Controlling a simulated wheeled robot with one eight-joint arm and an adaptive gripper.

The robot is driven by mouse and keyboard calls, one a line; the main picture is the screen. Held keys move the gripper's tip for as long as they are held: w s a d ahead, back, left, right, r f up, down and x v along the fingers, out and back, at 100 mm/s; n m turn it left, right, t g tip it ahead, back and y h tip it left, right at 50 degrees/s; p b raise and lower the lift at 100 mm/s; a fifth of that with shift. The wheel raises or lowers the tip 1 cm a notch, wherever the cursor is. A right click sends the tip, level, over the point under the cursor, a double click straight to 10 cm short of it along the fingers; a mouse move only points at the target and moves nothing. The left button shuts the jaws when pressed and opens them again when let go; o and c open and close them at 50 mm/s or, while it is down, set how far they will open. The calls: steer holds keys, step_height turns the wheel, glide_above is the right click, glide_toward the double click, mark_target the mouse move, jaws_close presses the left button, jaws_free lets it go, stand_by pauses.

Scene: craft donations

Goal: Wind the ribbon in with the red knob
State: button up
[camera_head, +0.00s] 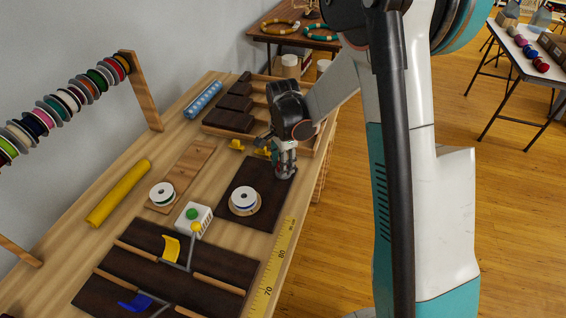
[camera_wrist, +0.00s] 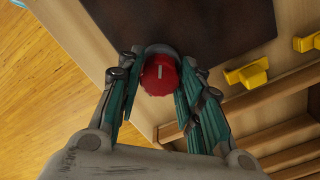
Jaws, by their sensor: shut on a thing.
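The red knob (camera_wrist: 159,75) shows in the wrist view between my gripper's two green-padded fingers. It is round with a pale mark on its face. My gripper (camera_wrist: 155,88) is shut on the knob. In the head view my gripper (camera_head: 285,166) is at the right edge of a dark board (camera_head: 266,213), and it hides the knob. Another white spool (camera_head: 161,193) lies on a light wooden board to the left. I cannot make out the ribbon's path between them.
A white box with a green button (camera_head: 193,220) stands near the spools. Yellow clips (camera_head: 237,145) and a dark stepped rack (camera_head: 234,110) are behind. A yellow roll (camera_head: 119,193) lies left. A yellow ruler (camera_head: 275,262) runs along the front edge. The floor (camera_head: 330,250) right of the table is clear.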

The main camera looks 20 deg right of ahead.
steer(key=shift+m, duration=0.3)
steer(key=o, duration=1.1)
steer(key=shift+c, duration=0.2)
step_height(320, 180, up, 12)
